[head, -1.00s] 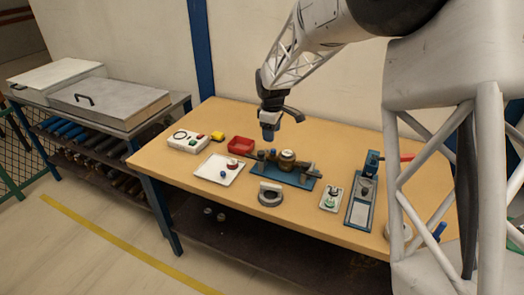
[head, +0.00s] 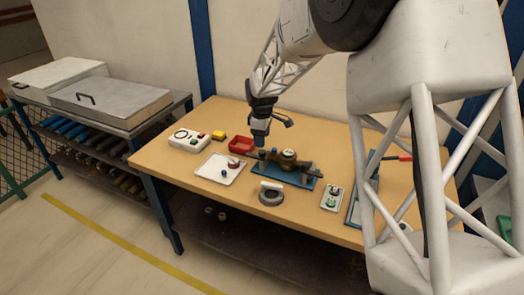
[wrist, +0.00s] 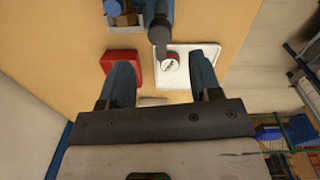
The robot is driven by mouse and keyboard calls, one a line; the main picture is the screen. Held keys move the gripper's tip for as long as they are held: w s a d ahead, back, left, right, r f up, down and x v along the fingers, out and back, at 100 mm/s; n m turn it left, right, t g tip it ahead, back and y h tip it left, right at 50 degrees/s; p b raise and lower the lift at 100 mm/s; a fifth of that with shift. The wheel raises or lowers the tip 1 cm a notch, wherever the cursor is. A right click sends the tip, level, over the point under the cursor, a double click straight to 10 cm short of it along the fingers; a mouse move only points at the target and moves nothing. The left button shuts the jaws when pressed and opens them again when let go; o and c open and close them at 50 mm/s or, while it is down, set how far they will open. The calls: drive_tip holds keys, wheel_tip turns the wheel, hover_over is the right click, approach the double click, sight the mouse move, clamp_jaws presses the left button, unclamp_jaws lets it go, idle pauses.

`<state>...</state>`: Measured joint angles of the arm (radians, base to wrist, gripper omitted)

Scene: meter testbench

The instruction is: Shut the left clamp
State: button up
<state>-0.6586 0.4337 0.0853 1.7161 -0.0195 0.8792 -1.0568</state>
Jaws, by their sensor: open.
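In the wrist view the left clamp (wrist: 159,32) is a dark round-ended piece at the top centre, ahead of my fingers. My gripper (head: 261,138) is above and slightly left of it. In the wrist view my gripper (wrist: 162,78) has its blue fingers wide apart, with nothing between them.
A red tray (head: 241,149) and a white tray (head: 228,178) with small parts lie left of the fixture. A grey ring-shaped item (head: 271,198) stands in front. A white box (head: 186,142) and yellow block (head: 218,134) are farther left. Bare table lies behind the fixture.

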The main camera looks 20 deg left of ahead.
sight(262, 151)
drive_tip(key=shift+w+f, duration=0.1)
drive_tip(key=shift+f, duration=3.1)
drive_tip(key=c, duration=0.9)
drive_tip(key=shift+c, duration=0.2)
